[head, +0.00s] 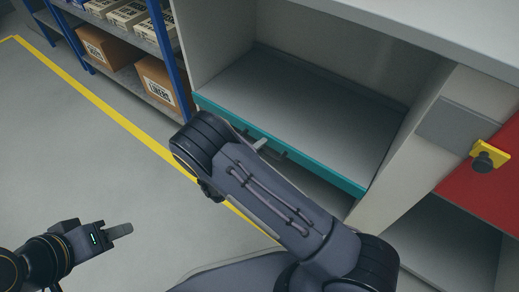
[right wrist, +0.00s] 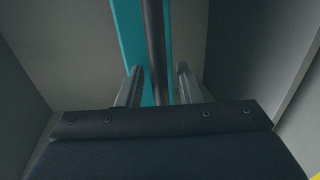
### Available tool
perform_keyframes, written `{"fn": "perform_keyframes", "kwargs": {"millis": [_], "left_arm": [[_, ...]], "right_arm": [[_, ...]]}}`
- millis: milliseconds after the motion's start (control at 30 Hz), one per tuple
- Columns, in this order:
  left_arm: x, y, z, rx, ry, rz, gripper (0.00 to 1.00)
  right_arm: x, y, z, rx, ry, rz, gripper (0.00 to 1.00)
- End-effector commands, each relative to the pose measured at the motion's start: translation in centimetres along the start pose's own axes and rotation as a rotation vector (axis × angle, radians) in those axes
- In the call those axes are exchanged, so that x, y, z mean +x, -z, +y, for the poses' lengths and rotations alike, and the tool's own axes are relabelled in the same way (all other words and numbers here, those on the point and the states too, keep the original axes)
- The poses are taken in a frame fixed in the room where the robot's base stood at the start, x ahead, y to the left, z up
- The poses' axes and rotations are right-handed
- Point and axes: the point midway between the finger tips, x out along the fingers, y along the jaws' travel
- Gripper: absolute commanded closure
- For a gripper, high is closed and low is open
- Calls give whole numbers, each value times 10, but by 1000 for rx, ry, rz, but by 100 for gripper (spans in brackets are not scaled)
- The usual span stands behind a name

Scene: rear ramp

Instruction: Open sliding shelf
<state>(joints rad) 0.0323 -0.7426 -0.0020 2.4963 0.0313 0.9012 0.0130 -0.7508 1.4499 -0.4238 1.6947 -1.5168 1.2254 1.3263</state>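The sliding shelf (head: 310,95) is a grey board with a teal front edge (head: 320,173), inside a white cabinet. Its dark bar handle (head: 278,154) is on the teal front, partly hidden by my right arm. My right gripper (right wrist: 158,70) is at this handle. In the right wrist view, the dark handle bar (right wrist: 154,40) runs between its two fingers, with gaps on both sides, so it is open around the bar. In the head view, only a finger of it shows past my arm. My left gripper (head: 120,231) is low at the left, away from the shelf; its finger opening cannot be made out.
A blue-framed rack (head: 170,60) with cardboard boxes (head: 105,47) stands left of the cabinet (head: 390,200). A red panel with a yellow latch (head: 490,155) is at the right. The grey floor in front, with a yellow line (head: 90,95), is clear.

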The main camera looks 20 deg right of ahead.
Motion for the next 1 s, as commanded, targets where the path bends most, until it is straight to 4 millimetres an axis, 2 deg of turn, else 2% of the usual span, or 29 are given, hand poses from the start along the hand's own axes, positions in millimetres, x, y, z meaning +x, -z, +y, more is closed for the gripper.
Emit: {"fn": "perform_keyframes", "kwargs": {"millis": [167,433,767,1000], "left_arm": [[0,0,0,0,0,0,61],[0,0,0,0,0,0,61],[0,0,0,0,0,0,61],[3,-2,-2,0,0,0,61]], "right_arm": [[0,0,0,0,0,0,67],[0,0,0,0,0,0,100],[-1,0,0,0,1,0,100],[-20,-6,-5,-3,1,3,100]]}}
